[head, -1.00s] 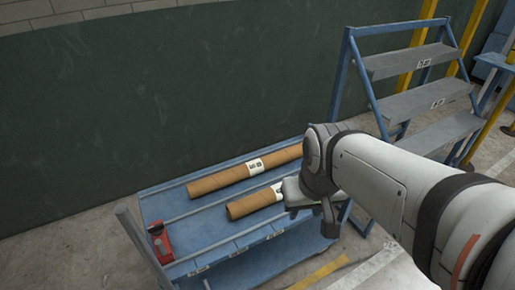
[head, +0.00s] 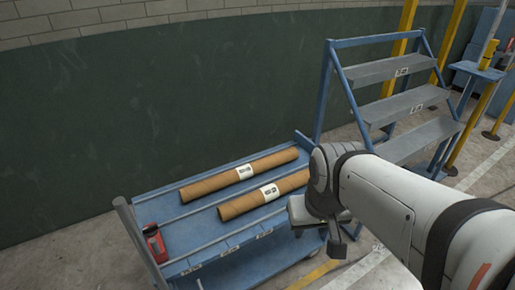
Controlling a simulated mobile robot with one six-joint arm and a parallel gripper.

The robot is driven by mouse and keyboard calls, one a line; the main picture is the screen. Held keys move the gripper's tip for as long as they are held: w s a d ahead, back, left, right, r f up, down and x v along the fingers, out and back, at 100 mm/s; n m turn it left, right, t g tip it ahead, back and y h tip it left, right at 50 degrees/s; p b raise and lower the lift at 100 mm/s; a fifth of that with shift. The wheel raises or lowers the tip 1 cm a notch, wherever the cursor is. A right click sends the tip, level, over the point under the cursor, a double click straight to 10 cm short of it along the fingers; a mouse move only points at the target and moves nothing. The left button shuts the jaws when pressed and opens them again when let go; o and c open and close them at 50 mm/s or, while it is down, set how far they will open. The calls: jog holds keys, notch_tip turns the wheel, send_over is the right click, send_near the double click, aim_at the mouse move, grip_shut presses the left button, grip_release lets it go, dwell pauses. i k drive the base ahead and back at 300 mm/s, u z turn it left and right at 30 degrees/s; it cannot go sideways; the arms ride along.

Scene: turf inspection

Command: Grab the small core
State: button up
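Two brown cardboard cores lie side by side on a blue cart (head: 185,232). The shorter core (head: 237,206) is nearer the cart's front edge and has a white label around it; its right end meets my arm's outline in the head view. The longer core (head: 208,185) lies behind it, also with a white label. My gripper (head: 337,250) hangs below my wrist, to the right of the shorter core, by the cart's right end. I cannot make out whether its fingers are open or shut.
A red device (head: 154,243) sits at the cart's left end, near an upright handle post (head: 133,228). A blue stepped rack (head: 392,70) stands right of the cart. A dark green wall (head: 120,110) runs behind. Yellow posts (head: 401,25) stand at the back right.

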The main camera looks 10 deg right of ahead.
aim_at(229, 210)
jog(key=i, duration=0.85)
jog(key=u, duration=0.05)
